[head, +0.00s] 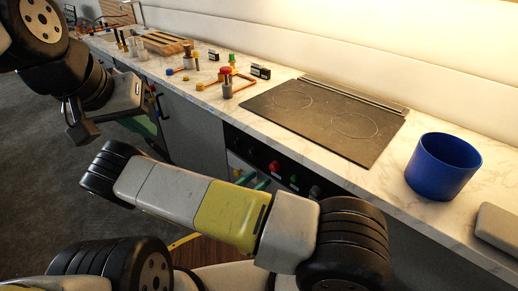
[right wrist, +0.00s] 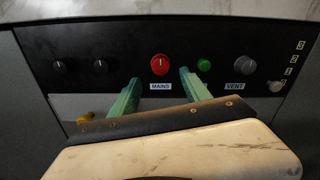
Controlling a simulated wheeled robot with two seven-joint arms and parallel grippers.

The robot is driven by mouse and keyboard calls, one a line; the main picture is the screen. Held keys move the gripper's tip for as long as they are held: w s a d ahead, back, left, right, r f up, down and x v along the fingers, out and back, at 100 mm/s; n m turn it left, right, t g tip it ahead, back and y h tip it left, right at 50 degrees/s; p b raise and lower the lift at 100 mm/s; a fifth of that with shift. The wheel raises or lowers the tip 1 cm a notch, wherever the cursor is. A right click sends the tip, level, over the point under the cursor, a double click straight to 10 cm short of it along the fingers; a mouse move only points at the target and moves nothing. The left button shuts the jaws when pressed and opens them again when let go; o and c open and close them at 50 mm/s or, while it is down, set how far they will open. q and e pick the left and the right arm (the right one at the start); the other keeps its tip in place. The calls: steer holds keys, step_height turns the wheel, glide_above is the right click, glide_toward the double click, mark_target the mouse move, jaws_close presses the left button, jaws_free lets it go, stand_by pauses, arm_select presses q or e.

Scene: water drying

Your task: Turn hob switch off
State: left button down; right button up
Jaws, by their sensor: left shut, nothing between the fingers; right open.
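A dark control panel (right wrist: 115,62) sits on the counter front below the black hob (head: 325,115). In the right wrist view it carries two black knobs (right wrist: 100,66), a red knob (right wrist: 159,64) above a MAINS label, a green button (right wrist: 203,65) and a grey knob (right wrist: 246,65) by a VENT label. No label reading "hob" is visible. My right gripper (right wrist: 160,80) is open and empty; its green fingers point at the panel, their tips below and either side of the red knob. It also shows in the head view (head: 252,181). My left gripper (head: 146,128) is shut and empty at the left.
A blue pot (head: 442,166) stands on the marble counter right of the hob. Left of the hob are a red-topped fitting (head: 226,82), orange pipe pieces and a wooden rack (head: 165,43).

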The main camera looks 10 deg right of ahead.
mark_target(272, 169)
steer(key=x, duration=0.7)
steer(key=shift+w+d, duration=0.15)
steer(key=shift+d, duration=0.15)
jaws_close()
